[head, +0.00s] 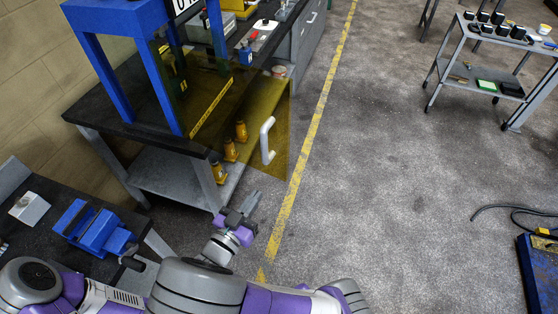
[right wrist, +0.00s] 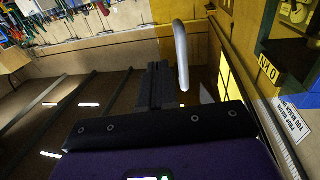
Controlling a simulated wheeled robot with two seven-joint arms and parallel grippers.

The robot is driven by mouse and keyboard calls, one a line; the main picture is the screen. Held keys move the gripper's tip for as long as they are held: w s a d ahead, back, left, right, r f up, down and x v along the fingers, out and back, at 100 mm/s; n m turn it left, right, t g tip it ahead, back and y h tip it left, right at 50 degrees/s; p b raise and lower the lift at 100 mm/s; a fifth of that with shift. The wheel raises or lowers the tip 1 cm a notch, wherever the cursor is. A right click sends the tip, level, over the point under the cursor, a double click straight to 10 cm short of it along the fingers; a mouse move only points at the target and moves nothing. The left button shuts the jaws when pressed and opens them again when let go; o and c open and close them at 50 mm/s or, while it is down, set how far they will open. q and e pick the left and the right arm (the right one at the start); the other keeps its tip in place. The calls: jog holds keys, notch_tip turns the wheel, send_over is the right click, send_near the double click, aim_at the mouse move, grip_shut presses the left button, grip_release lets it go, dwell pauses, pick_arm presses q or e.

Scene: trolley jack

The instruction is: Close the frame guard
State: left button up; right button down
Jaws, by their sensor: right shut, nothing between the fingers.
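The frame guard (head: 279,108) is a see-through yellow panel on the blue press frame (head: 88,62). It stands swung out from the frame, past the bench edge toward the floor aisle. Its pale grey bar handle (head: 266,140) is near the outer edge; it also shows in the right wrist view (right wrist: 181,55). My right gripper (head: 253,198) is shut and empty, a little below and in front of the handle, apart from it in the head view. Its closed fingers (right wrist: 157,82) appear just left of the handle in the right wrist view. My left gripper is not in view.
A dark-topped workbench (head: 95,115) carries the press. Several yellow bottle jacks (head: 230,150) show on its lower shelf. A blue vise (head: 97,228) sits on a nearer bench at left. A trolley (head: 497,45) stands far right.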

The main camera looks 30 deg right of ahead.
aim_at(284, 155)
jog(key=b+x, duration=0.2)
jog(key=x, duration=1.1)
jog(key=shift+w+d, duration=0.15)
jog(key=shift+d, duration=0.15)
jog(key=shift+w, duration=0.1)
